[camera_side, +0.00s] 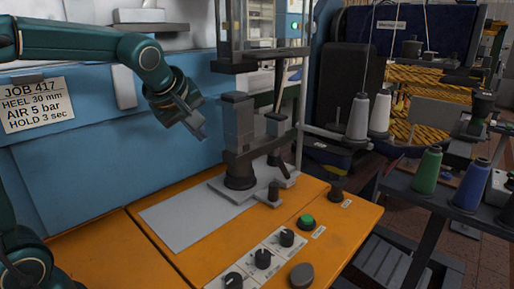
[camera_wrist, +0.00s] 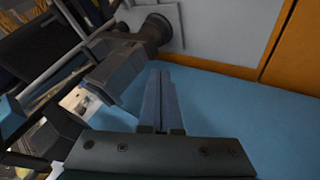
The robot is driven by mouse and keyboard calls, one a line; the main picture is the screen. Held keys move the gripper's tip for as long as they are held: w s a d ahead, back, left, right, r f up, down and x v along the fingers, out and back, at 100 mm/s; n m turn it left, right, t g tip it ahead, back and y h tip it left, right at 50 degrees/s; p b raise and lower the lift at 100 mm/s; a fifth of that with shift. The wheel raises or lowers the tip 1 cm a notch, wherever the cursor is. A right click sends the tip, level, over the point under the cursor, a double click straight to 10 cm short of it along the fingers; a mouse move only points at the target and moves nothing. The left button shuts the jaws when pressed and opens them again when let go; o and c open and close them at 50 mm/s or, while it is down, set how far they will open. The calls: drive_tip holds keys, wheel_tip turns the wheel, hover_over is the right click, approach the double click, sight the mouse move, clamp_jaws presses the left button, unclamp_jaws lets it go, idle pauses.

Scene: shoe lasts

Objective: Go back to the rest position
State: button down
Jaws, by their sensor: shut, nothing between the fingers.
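My gripper (camera_side: 198,130) hangs from my green arm at the upper left of the side view, in front of the blue machine face. It is above the orange bench and left of the grey press column, apart from both. Its fingers are together and hold nothing. In the wrist view the shut gripper (camera_wrist: 162,80) points up the picture, with the blue panel behind and to the right of it.
The grey press column (camera_side: 238,125) stands on a metal plate (camera_side: 185,215) on the orange bench (camera_side: 335,235). A green button (camera_side: 306,221) and several black knobs are at the bench front. Thread cones, including a green one (camera_side: 426,171), stand at the right.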

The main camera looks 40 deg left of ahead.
drive_tip(key=s+d+f+m+h, duration=0.2)
drive_tip(key=s+d+f+m, duration=0.1)
drive_tip(key=s+d+m, duration=0.2)
drive_tip(key=s+d+f+m+g+h, duration=0.1)
drive_tip(key=s+d+f+m, duration=0.3)
drive_tip(key=s+m, duration=0.6)
drive_tip(key=shift+s+d+g+h, duration=0.3)
drive_tip(key=shift+s+d+h, duration=0.2)
drive_tip(key=shift+s+d, duration=0.7)
